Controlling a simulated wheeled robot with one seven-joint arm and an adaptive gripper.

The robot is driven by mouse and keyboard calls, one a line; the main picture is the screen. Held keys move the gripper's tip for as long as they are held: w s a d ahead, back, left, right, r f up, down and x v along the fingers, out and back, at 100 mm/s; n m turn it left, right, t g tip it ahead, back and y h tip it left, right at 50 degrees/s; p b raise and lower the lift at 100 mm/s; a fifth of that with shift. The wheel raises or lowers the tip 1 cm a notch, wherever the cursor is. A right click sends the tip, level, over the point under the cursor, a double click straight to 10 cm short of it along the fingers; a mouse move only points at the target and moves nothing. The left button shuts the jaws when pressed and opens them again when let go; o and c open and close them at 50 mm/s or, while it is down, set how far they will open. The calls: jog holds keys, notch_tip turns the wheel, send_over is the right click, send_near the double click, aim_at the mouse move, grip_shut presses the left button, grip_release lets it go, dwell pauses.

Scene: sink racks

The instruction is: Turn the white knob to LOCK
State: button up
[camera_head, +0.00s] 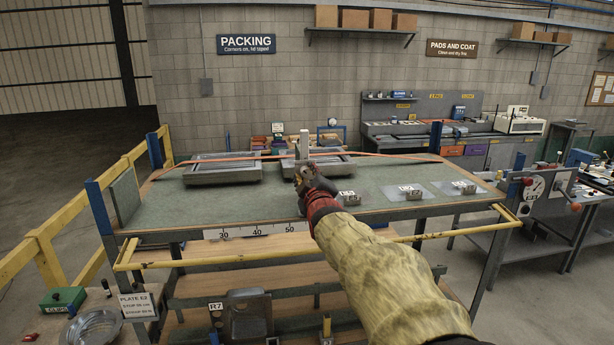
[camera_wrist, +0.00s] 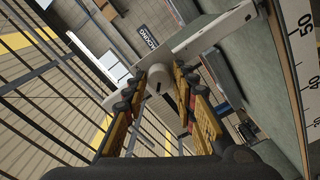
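The white knob (camera_wrist: 158,80) is a short pale cylinder with a dark slot mark, set on a long pale plate or bar (camera_wrist: 200,45) in the wrist view. My gripper (camera_wrist: 160,76) has its two yellow and black fingers on either side of the knob, with the tips close to its sides. I cannot tell whether they press on it. In the head view my gripper (camera_head: 304,172) is above the green bench top, in front of a pale upright post (camera_head: 304,144). The knob is hidden there, and no LOCK lettering is legible.
The green bench (camera_head: 230,205) has two grey trays (camera_head: 222,174) at the back and several labelled metal parts (camera_head: 412,192) on the right. A numbered scale (camera_head: 257,230) runs along the front edge. An orange hose (camera_head: 390,155) crosses the back. Bare bench lies at the left front.

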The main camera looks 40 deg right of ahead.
jog(key=c, duration=0.6)
grip_shut()
jog(key=shift+f+m+b, duration=0.1)
jog(key=shift+m+b, duration=0.3)
jog(key=shift+b, duration=0.2)
jog(key=m+b, duration=0.2)
jog(key=shift+f+b, duration=0.1)
jog(key=shift+b, duration=0.2)
jog(key=m+b, duration=0.2)
jog(key=m, duration=0.1)
jog(key=shift+b, duration=0.35)
jog(key=m, duration=0.3)
jog(key=m+b, duration=0.1)
jog(key=m, duration=0.2)
jog(key=shift+d+r, duration=0.1)
jog(key=shift+r, duration=0.1)
jog(key=m, duration=0.6)
